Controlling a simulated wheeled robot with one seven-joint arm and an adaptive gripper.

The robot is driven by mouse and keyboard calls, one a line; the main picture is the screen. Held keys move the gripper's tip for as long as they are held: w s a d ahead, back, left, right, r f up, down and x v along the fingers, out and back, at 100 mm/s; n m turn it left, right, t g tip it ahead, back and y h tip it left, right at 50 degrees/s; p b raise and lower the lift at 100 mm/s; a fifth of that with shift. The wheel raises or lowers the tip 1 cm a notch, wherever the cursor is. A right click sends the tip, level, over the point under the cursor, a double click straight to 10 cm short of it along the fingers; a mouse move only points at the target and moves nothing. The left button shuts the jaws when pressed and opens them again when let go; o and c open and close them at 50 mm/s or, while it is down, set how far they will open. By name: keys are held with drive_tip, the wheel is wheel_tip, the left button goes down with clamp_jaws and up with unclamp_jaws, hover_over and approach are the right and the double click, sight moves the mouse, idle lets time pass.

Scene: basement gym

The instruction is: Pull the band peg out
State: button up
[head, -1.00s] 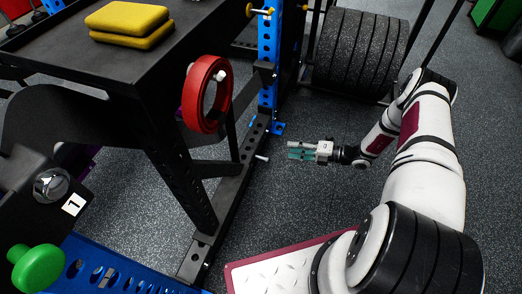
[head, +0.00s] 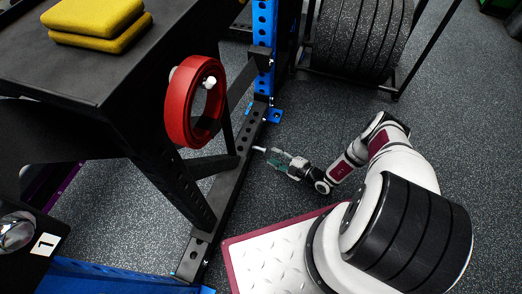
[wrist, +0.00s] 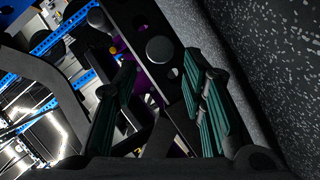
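The band peg (head: 259,149) is a short pale metal peg that sticks out sideways from the black base beam (head: 226,190) of the rack, low near the floor. In the wrist view its round grey end (wrist: 160,49) faces me, in front of the beam. My gripper (head: 276,158) is low over the floor, with its fingers pointing at the peg. In the wrist view my gripper (wrist: 160,72) is open, its teal ribbed fingers apart on either side, the peg's end between and just beyond the tips. I see no contact.
A red band (head: 179,115) hangs on white-ended pegs at the side of a black table (head: 75,80) with yellow pads (head: 95,18). A blue upright (head: 263,60) and weight plates (head: 357,45) stand behind. Speckled floor (head: 330,110) right of the beam is clear.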

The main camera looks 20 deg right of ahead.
sight(261, 149)
drive_tip(key=b+x, duration=0.2)
drive_tip(key=x, duration=0.6)
drive_tip(key=shift+w, duration=0.1)
